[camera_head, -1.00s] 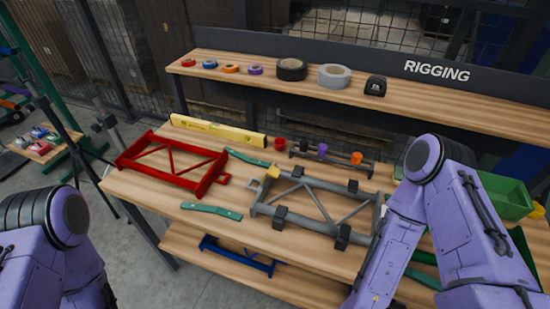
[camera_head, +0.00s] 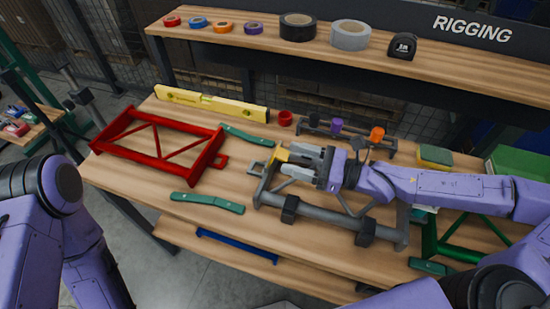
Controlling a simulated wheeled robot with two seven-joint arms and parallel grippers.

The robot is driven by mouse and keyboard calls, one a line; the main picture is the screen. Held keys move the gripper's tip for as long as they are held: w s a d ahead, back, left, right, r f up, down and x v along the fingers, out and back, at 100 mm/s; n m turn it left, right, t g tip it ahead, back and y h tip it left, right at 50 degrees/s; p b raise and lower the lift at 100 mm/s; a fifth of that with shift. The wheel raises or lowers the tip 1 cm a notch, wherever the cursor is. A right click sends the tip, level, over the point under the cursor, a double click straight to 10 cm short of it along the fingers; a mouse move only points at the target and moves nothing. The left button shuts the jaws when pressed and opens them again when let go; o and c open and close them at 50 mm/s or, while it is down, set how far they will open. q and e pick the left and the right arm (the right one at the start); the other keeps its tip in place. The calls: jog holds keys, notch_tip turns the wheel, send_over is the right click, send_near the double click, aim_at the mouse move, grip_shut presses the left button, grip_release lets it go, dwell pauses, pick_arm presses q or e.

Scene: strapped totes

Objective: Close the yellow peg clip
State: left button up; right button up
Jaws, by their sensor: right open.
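The yellow peg clip (camera_head: 281,155) is small and sits at the far left corner of the grey truss frame (camera_head: 325,218) on the bench. I cannot tell how far its flap stands open. My right gripper (camera_head: 290,160) comes in from the right over the frame, its grey fingers pointing left. It is open, with its fingertips right at the clip and partly covering it. I cannot tell whether they touch it. My left arm shows at the left edge, but its gripper is out of view.
A red truss frame (camera_head: 195,170) and green bars (camera_head: 207,203) lie to the left. A yellow level (camera_head: 212,104), a red cup (camera_head: 285,118) and a dark rack with purple and orange pieces (camera_head: 345,133) stand behind. A raised shelf (camera_head: 260,45) holds tape rolls.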

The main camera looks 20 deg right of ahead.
aim_at(277, 154)
jog(key=w+a+b, duration=0.1)
jog(key=w+a+f+b, duration=0.1)
jog(key=w+a+b, duration=0.1)
jog(key=shift+w+f, duration=0.15)
jog(key=shift+w+a, duration=0.15)
jog(key=shift+a, duration=0.2)
jog(key=shift+a+r, duration=0.2)
jog(key=shift+r, duration=0.2)
pick_arm(q)
jog(key=f, duration=0.5)
jog(key=shift+w+d, duration=0.1)
jog(key=shift+w, duration=0.2)
pick_arm(e)
jog(key=c, duration=0.8)
